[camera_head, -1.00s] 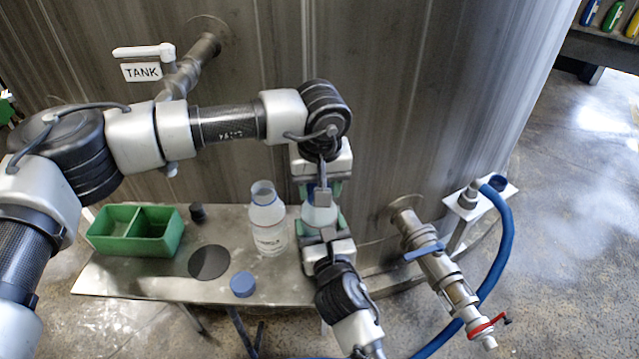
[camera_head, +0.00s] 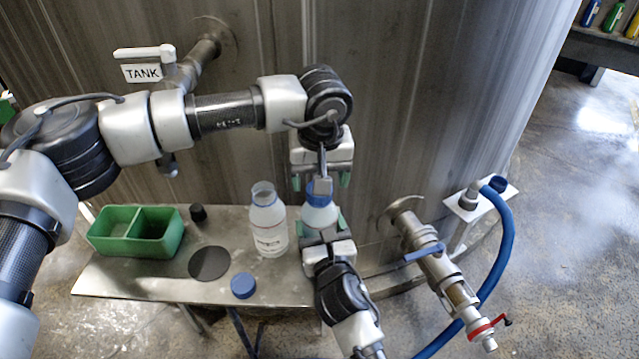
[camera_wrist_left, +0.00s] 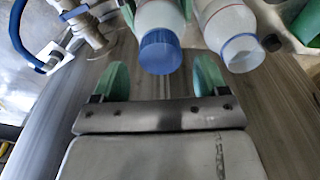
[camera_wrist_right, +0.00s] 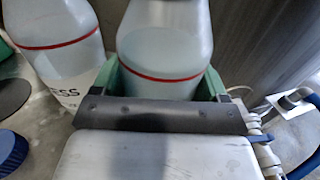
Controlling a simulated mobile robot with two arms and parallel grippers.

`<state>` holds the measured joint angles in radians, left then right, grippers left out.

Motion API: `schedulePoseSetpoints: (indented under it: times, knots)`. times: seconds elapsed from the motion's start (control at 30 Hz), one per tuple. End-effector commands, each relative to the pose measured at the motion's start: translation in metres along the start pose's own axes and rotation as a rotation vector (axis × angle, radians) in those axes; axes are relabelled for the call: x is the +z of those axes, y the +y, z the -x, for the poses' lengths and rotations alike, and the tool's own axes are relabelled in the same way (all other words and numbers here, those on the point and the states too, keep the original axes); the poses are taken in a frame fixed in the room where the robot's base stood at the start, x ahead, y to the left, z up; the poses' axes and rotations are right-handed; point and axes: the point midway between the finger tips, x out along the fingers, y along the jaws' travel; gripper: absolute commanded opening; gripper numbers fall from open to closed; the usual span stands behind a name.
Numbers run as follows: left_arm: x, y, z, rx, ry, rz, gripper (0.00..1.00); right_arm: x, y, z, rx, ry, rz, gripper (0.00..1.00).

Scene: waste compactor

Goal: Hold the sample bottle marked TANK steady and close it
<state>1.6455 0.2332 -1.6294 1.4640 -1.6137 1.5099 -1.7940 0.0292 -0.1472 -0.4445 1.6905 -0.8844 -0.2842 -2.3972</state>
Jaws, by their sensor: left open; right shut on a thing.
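A translucent white bottle (camera_head: 320,214) with a blue cap (camera_head: 319,190) on its neck stands upright at the table's right end; its label is hidden. My right gripper (camera_head: 322,229) is shut around its body, and the right wrist view shows the fingers on both sides of the bottle (camera_wrist_right: 165,50). My left gripper (camera_head: 321,181) is open above, pointing down. In the left wrist view its green fingers stand apart on either side of the blue cap (camera_wrist_left: 160,52), not touching it. I cannot tell how tightly the cap sits.
An uncapped bottle (camera_head: 268,225) stands close left; its label ends in "ESS" in the right wrist view (camera_wrist_right: 68,92). A loose blue cap (camera_head: 243,285), a dark disc (camera_head: 209,263) and a green divided box (camera_head: 136,232) are on the table. A TANK sign (camera_head: 142,72) hangs behind.

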Motion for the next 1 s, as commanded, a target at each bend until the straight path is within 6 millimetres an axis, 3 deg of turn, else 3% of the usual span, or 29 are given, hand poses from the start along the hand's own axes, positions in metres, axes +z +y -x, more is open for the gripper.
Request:
schedulePoseSetpoints:
  times: [0.17,0.57,0.77,1.0]
  knots:
    - [-0.003,0.0,0.02,0.0,0.001,0.001,0.74,-0.001,0.0,0.0,0.0,0.002,-0.001,0.08]
    - [-0.003,0.0,0.022,-0.001,-0.002,0.046,0.7,-0.001,0.0,0.0,0.0,0.002,-0.001,0.08]
    - [-0.003,0.002,0.026,-0.003,-0.014,0.346,0.7,-0.001,0.0,0.0,0.0,0.002,-0.001,0.08]
    - [-0.004,0.004,0.034,-0.017,-0.036,0.905,0.7,-0.001,0.0,0.0,0.0,0.002,-0.001,0.08]
